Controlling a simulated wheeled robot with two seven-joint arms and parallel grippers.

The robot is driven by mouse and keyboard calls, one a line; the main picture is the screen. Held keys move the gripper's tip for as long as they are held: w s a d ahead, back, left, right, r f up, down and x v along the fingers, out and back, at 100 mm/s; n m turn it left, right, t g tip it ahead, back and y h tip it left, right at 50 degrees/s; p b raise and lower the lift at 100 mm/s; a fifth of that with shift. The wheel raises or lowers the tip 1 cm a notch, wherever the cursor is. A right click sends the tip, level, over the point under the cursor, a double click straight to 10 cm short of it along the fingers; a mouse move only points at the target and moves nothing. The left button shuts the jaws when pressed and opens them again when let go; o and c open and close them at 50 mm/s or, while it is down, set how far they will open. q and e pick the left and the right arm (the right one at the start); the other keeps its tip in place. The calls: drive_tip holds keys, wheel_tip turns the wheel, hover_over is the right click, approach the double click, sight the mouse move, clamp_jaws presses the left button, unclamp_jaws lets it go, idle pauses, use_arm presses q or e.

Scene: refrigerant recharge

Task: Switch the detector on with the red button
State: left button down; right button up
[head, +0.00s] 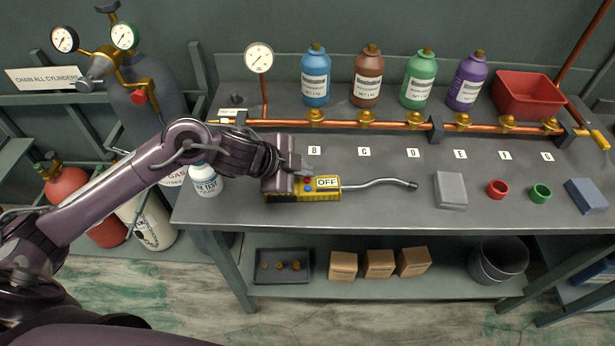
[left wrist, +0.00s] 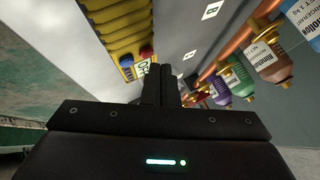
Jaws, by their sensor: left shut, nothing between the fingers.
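The yellow detector (head: 322,196) lies near the front edge of the bench, with a bent metal probe (head: 375,183) reaching right. Its label reads OFF. The red button (head: 307,180) shows beside the label, next to a blue button (head: 308,189). In the left wrist view the detector (left wrist: 122,20), red button (left wrist: 146,51) and blue button (left wrist: 126,61) lie beyond the fingers. My left gripper (head: 302,165) is shut and empty over the detector's back left part, close to the red button. Contact cannot be told. The gripper covers part of the detector. My right gripper is out of view.
A white bottle (head: 206,181) stands left of the detector. A copper pipe (head: 390,125) with brass valves runs behind, with several coloured bottles beyond. A grey block (head: 451,189), red ring (head: 497,189) and green ring (head: 540,193) lie to the right.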

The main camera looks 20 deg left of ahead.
sight(303, 183)
use_arm(q)
drive_tip(key=shift+f, duration=0.15)
drive_tip(key=shift+f, duration=0.3)
idle(0.6)
drive_tip(key=shift+r+p, duration=0.45)
drive_tip(key=shift+r, duration=0.05)
idle(0.4)
wheel_tip(303, 183, up, 6)
drive_tip(key=p, duration=0.6)
drive_tip(key=shift+d+f, duration=0.1)
